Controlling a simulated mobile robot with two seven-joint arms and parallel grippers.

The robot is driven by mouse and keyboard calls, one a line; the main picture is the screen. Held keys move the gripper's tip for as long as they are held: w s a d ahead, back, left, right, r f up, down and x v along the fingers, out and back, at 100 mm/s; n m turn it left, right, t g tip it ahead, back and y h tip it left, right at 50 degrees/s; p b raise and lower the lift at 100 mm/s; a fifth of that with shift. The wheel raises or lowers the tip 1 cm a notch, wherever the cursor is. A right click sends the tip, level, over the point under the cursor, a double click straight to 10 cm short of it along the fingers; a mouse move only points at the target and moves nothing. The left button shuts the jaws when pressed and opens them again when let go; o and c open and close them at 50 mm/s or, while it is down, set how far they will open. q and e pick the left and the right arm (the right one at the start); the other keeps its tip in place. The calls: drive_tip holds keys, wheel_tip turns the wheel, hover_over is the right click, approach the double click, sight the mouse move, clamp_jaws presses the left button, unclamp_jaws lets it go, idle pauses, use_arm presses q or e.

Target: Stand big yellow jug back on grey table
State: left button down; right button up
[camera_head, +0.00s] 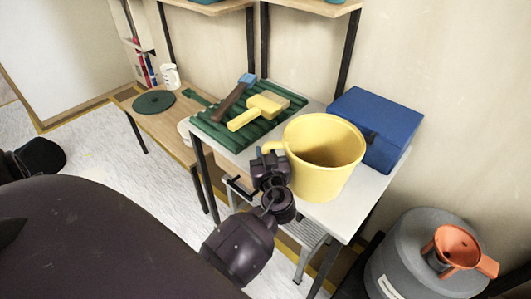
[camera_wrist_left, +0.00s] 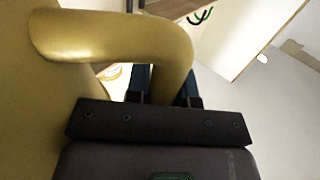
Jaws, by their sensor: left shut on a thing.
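The big yellow jug (camera_head: 322,160) is upright at the right part of the grey table (camera_head: 352,208), its open mouth facing up. From the head view I cannot tell whether its base touches the top. My left gripper (camera_head: 270,158) is at the jug's left side, shut on its handle. In the left wrist view the curved handle (camera_wrist_left: 120,32) passes between the dark fingers (camera_wrist_left: 165,88), and the jug's wall (camera_wrist_left: 35,110) fills the left side. My right gripper is not in view.
A blue box (camera_head: 376,128) stands close behind the jug. A green ribbed mat (camera_head: 215,133) with a yellow-headed brush (camera_head: 260,108) and a hammer (camera_head: 232,98) lies to the left. A grey canister (camera_head: 410,262) with an orange funnel (camera_head: 457,245) stands at the right.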

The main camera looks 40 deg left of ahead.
use_arm(q)
drive_tip(key=c, duration=1)
unclamp_jaws()
drive_tip(key=shift+f, duration=0.1)
drive_tip(key=shift+r+p, duration=0.3)
drive_tip(key=b+v, duration=0.1)
drive_tip(key=v, duration=1)
drive_tip(key=s+f+m+h, duration=0.3)
drive_tip(key=s+f+h, duration=0.1)
drive_tip(key=s+f, duration=0.1)
drive_tip(key=s+f+m+h, duration=0.4)
drive_tip(key=s+f+h, duration=0.1)
drive_tip(key=s+a+f+m+g+h, duration=0.1)
drive_tip(key=s+f+m+h, duration=0.3)
drive_tip(key=s+f, duration=0.1)
drive_tip(key=shift+a+f+h, duration=0.1)
drive_tip(key=shift+f+h, duration=0.2)
drive_tip(key=shift+f, duration=0.2)
